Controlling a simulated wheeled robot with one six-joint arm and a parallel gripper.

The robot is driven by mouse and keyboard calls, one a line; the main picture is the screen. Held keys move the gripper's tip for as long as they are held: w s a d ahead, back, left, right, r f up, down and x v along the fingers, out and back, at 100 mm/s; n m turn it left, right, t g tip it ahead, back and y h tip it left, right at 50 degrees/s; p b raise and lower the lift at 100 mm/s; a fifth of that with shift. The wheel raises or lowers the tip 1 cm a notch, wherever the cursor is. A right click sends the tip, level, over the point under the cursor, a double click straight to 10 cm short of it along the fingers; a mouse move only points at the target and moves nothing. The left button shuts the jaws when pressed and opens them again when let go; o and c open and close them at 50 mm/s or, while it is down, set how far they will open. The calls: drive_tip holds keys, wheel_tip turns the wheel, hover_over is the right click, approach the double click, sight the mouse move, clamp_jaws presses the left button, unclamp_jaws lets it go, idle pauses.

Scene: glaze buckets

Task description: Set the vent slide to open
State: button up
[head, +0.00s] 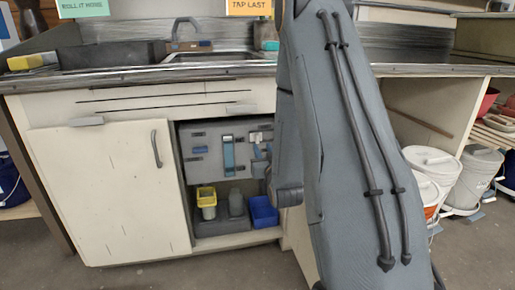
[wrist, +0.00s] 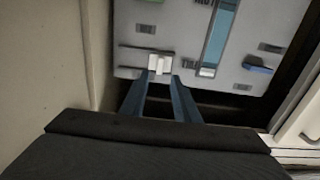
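In the wrist view a grey panel (wrist: 190,15) fills the top. A small white knob (wrist: 159,63) sits on a horizontal slot near the panel's edge, taken to be the vent slide. My gripper (wrist: 161,78) has its two blue fingers spread, tips at either side of the knob's near end. Whether they touch it I cannot tell. Small labels by the slot are unreadable.
A blue strip (wrist: 221,30) and a blue lever (wrist: 258,68) are on the panel. Below the panel are a yellow container (head: 207,195) and a blue bin (head: 264,211). A closed cabinet door (head: 105,190) flanks the bay. White buckets (head: 437,170) stand at right.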

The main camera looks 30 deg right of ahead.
sight(258, 139)
drive_tip(key=b+x, duration=0.1)
drive_tip(key=x, duration=0.6)
drive_tip(key=shift+w+d+b, duration=0.1)
drive_tip(key=shift+w+b, duration=0.2)
clamp_jaws()
idle(1.2)
